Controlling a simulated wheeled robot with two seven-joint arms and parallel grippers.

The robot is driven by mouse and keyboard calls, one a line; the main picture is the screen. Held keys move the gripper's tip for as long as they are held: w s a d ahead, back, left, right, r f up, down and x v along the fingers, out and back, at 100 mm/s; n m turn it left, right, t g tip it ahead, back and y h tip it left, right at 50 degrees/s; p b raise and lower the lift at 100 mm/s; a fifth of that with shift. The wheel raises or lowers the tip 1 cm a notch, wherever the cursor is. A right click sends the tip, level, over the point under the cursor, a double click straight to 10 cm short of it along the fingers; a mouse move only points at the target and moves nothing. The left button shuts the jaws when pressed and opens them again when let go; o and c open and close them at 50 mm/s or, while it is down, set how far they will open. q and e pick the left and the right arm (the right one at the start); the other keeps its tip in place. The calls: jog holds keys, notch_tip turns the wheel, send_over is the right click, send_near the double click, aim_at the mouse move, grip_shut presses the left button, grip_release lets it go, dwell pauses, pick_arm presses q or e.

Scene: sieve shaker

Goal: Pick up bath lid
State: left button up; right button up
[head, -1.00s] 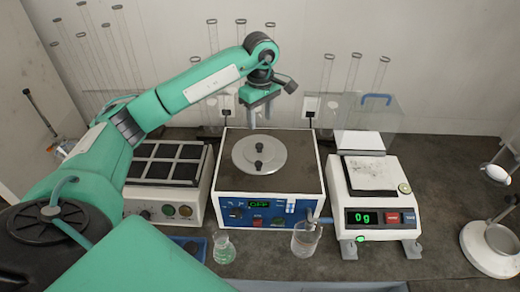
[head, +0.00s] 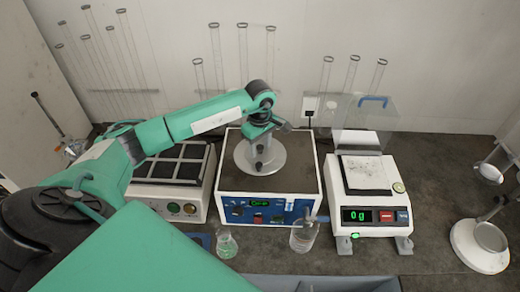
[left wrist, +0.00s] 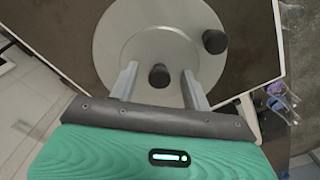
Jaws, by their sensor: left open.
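The bath lid (head: 246,163) is a round grey disc with dark knobs. It lies on top of the blue-fronted white water bath (head: 222,190). My left gripper (head: 261,150) is over the lid, pointing down, open and empty. In the left wrist view, the lid (left wrist: 118,40) fills the upper middle, and one black knob (left wrist: 159,76) is between the two open fingers (left wrist: 160,88), with gaps on both sides. A second black knob (left wrist: 214,41) is outside the fingers to the upper right. My right gripper is not in view.
A block heater (head: 172,168) stands left of the bath. A balance (head: 365,190) with a clear shield stands to the right. Tall glass cylinders (head: 270,58) line the back wall.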

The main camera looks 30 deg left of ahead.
pick_arm(q)
grip_shut()
dwell(0.3)
